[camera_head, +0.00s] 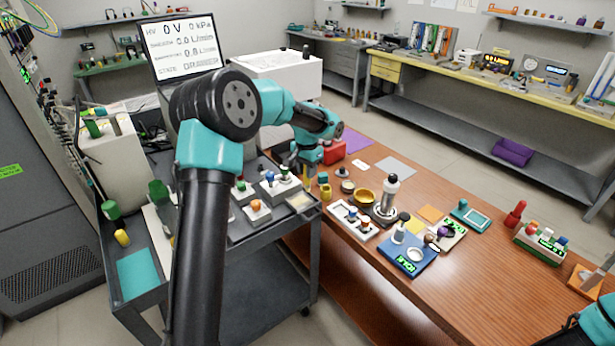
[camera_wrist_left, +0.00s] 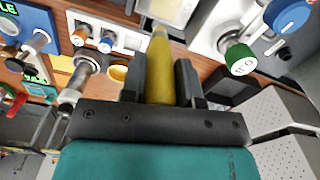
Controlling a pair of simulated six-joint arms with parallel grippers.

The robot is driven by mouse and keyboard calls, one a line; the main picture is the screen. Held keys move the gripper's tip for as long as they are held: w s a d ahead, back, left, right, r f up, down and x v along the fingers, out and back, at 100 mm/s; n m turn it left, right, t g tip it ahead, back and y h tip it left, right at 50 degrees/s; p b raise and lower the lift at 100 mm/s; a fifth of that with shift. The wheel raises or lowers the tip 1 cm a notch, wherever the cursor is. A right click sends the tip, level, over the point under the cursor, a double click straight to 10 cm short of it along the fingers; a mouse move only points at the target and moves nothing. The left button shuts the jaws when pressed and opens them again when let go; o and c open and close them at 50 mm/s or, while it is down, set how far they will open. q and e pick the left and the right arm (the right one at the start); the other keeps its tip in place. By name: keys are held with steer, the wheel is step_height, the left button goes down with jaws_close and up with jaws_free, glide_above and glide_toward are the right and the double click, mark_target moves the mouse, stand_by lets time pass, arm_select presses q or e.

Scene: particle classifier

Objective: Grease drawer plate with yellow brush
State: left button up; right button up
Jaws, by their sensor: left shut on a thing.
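My left gripper (camera_head: 308,182) is over the cart's right edge, beside the wooden table. In the left wrist view it is shut on the yellow brush (camera_wrist_left: 160,70), which lies between the two dark fingers with its tip pointing away from the wrist. In the head view only a little of the brush shows under the gripper. The drawer plate (camera_head: 300,203), pale in a dark frame, is at the cart's near right corner. It also shows at the top of the left wrist view (camera_wrist_left: 172,8), beyond the brush tip and apparently apart from it. My right gripper is out of view.
The grey cart (camera_head: 250,233) carries several knobbed blocks left of the plate. The wooden table (camera_head: 470,290) holds a yellow bowl (camera_head: 364,196), a metal cylinder (camera_head: 390,195) and a blue device (camera_head: 407,258). The table's front middle is clear.

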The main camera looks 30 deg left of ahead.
arm_select(q)
steer(key=shift+r, duration=2.7)
steer(key=shift+f, duration=0.15)
